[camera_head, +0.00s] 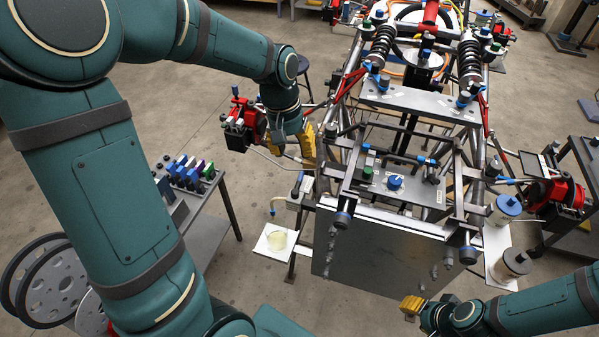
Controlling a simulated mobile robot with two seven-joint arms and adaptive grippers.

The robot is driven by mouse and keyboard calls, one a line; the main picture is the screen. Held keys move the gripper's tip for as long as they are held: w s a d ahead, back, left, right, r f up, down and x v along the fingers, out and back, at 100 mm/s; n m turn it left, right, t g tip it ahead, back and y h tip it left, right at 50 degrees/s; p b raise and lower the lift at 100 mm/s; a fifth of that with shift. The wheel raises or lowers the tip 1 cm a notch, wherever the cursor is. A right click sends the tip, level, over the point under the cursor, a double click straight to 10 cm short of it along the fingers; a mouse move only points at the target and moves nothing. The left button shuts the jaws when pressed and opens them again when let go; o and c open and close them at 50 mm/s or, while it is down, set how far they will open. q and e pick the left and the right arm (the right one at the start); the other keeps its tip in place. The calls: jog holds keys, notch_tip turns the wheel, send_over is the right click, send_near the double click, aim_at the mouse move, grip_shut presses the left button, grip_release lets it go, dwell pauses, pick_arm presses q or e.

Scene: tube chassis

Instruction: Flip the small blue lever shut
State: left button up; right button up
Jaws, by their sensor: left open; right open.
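The tube chassis (342,240) stands in the middle of the head view, with several small blue parts on it. I cannot tell for sure which is the small blue lever, or its position. A round blue knob (395,182) sits on the grey plate in the chassis's front part. A blue-tipped bar (421,160) is just behind it. My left gripper (308,142), with yellow fingers, is open beside the chassis's left side, apart from the blue knob. My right gripper (411,307) is open near the bottom edge, in front of the chassis; nothing shows between its fingers.
A side table (205,240) with coloured blocks stands at left. A white tray (262,246) with a glass dish juts from the chassis's left. Red devices (562,194) flank the chassis. Floor between is clear.

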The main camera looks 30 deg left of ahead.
aim_at(300, 175)
pick_arm(q)
jog(key=f, duration=0.2)
jog(key=d+f, duration=0.1)
jog(key=f, duration=0.2)
jog(key=f+b, duration=0.1)
jog(key=f, duration=0.2)
jog(key=shift+w+d+f, duration=0.1)
jog(key=shift+w+d, duration=0.05)
jog(key=shift+w, duration=0.15)
grip_shut()
